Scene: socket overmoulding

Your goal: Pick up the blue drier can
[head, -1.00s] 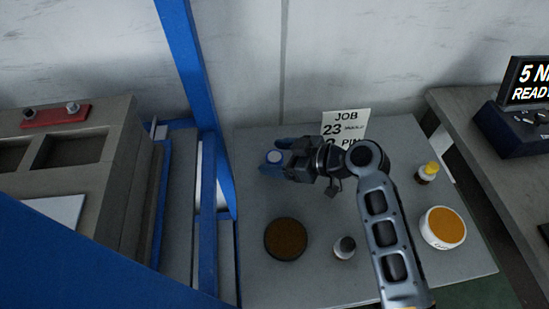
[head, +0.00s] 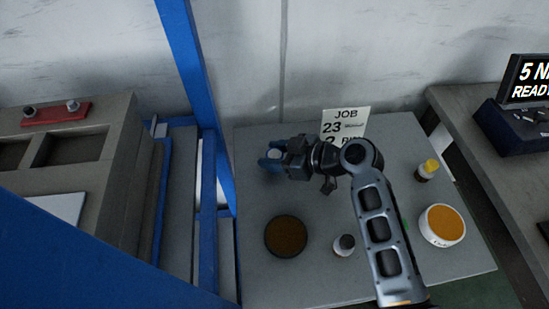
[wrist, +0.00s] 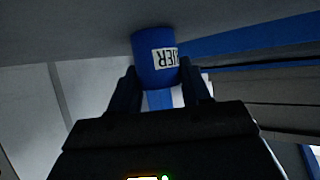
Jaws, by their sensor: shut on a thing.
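The blue drier can (wrist: 150,50) shows in the wrist view between the two dark fingers, with part of a white label on its side. The can looks upright in the head view. Whether its base touches the table is hidden.
A dark round dish of brown material (head: 286,236), a small dark-capped bottle (head: 344,245), a white tub with orange contents (head: 442,225) and a yellow-capped bottle (head: 427,170) stand on the table (head: 255,285). A job card (head: 344,122) stands behind my arm. A blue post (head: 190,75) rises at left.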

